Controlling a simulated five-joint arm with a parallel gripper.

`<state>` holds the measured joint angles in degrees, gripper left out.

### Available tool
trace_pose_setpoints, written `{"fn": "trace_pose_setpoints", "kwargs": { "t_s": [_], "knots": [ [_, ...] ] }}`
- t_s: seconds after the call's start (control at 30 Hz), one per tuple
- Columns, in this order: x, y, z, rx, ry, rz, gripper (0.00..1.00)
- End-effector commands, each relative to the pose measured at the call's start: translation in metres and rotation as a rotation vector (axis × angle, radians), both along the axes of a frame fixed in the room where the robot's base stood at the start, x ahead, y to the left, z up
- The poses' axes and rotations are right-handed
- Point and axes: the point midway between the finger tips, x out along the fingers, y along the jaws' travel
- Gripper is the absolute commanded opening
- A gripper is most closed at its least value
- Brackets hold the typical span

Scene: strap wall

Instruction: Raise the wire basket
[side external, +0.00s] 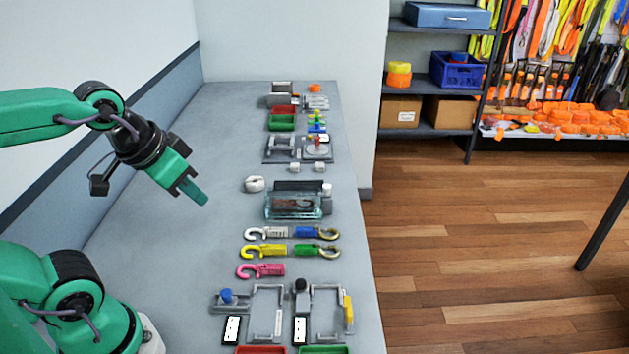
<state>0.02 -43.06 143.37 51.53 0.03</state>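I cannot make out a wire basket for certain in the side external view. A clear, teal-tinted box (293,206) with dark contents stands mid-bench, but its sides look solid rather than wire. My gripper (196,193) hangs above the bare left part of the bench, to the left of the row of objects and apart from all of them. It points down and to the right. Its fingers overlap from this angle, so I cannot see whether they are apart. Nothing shows held in it.
Metal frames (266,312) lie nearer. Red (283,110) and green (282,123) trays sit farther back. The bench's left side is clear, beside a wall.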

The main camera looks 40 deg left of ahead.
Motion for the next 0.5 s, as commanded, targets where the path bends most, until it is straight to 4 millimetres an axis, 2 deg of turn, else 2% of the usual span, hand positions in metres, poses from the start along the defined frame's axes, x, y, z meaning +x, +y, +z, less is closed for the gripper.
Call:
{"fn": "trace_pose_setpoints", "kwargs": {
  "t_s": [0.03, 0.17, 0.37, 0.5],
  "knots": [
    [0.000, 0.000, 0.000, 0.000, 0.000, 0.000, 0.19],
    [0.003, 0.000, 0.002, -0.006, 0.002, 0.011, 0.43],
    [0.018, 0.001, 0.009, -0.039, 0.018, 0.079, 0.43],
    [0.039, 0.002, 0.016, -0.082, 0.037, 0.167, 0.43]
  ]
}}
